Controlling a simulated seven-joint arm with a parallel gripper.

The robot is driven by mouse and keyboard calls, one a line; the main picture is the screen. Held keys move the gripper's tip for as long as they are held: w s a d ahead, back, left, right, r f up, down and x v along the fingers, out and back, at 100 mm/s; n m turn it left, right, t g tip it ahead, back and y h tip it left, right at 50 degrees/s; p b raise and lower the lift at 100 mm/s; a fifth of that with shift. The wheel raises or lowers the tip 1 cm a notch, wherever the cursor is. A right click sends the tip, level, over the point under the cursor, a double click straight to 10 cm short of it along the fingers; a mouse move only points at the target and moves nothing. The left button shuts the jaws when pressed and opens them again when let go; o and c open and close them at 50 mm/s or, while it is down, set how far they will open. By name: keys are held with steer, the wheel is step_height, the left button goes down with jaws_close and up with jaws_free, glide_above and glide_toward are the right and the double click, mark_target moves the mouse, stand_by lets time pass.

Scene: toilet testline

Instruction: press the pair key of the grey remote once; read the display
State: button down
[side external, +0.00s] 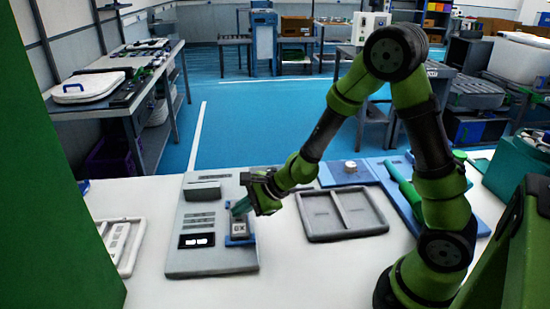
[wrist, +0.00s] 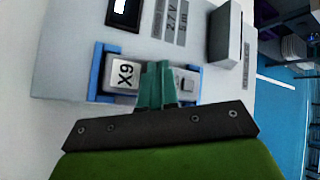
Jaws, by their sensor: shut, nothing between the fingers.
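The grey remote (side external: 239,229) sits in a blue cradle (side external: 240,241) on the grey test panel (side external: 215,263). In the wrist view the remote (wrist: 124,76) shows a white label with dark characters at its left end. A small grey key part (wrist: 187,84) shows at its right end. My gripper (side external: 240,209) is shut and empty, its teal fingertips over the remote. In the wrist view the fingertips (wrist: 156,68) hide the remote's middle; I cannot tell whether they touch it. The black display (side external: 197,241) shows small lit white marks, too small to read; the wrist view cuts it off.
A raised grey block (side external: 203,191) stands on the panel's far part. An empty grey two-part tray (side external: 341,214) lies to the right. A white tray (side external: 119,243) lies left. A blue board with a white knob (side external: 349,166) is behind. The table front is clear.

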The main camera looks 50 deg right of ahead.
mark_target(242, 218)
steer(key=shift+f, duration=0.25)
stand_by(0.4)
steer(key=shift+r, duration=0.85)
steer(key=shift+r, duration=0.1)
steer(key=shift+r, duration=2.4)
